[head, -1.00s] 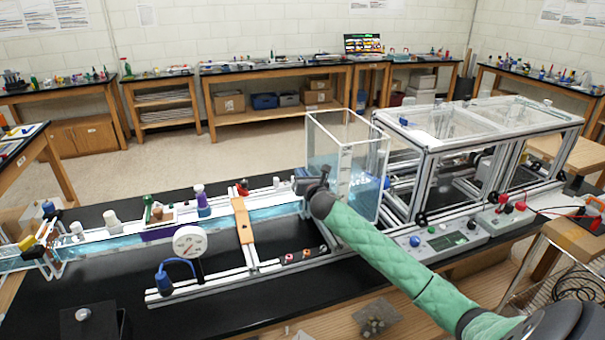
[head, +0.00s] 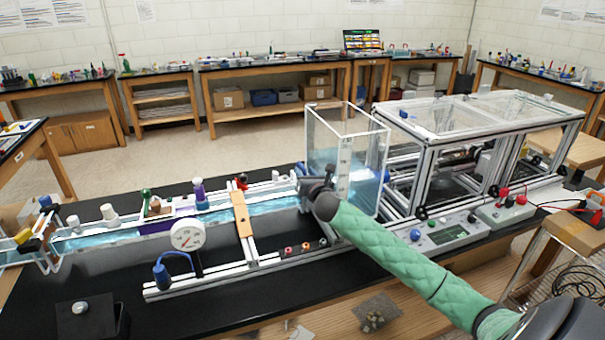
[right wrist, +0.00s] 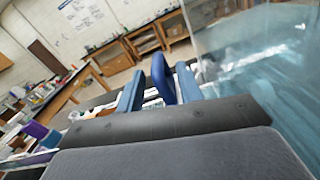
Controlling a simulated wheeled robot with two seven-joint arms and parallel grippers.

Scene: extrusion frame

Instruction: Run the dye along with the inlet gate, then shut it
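A clear channel (head: 108,236) of blue water runs from the left to a tall clear tank (head: 372,165). At the tank end, a blue handle (head: 301,169), apparently the inlet gate's, shows beside my right gripper (head: 306,184). In the right wrist view, the dark blue handle (right wrist: 162,78) stands between the two lighter blue fingers of my right gripper (right wrist: 158,90). It is close to the right finger, with a gap to the left one. A bottle with a purple body (head: 200,194) stands by the channel; I cannot tell whether it holds dye. My left gripper is out of view.
A round white gauge (head: 187,235) and an orange wooden bridge (head: 241,220) stand along the channel. A framed clear enclosure (head: 480,130) stands right of the tank, with control boxes (head: 447,235) before it. The black bench top (head: 220,312) is mostly clear in front.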

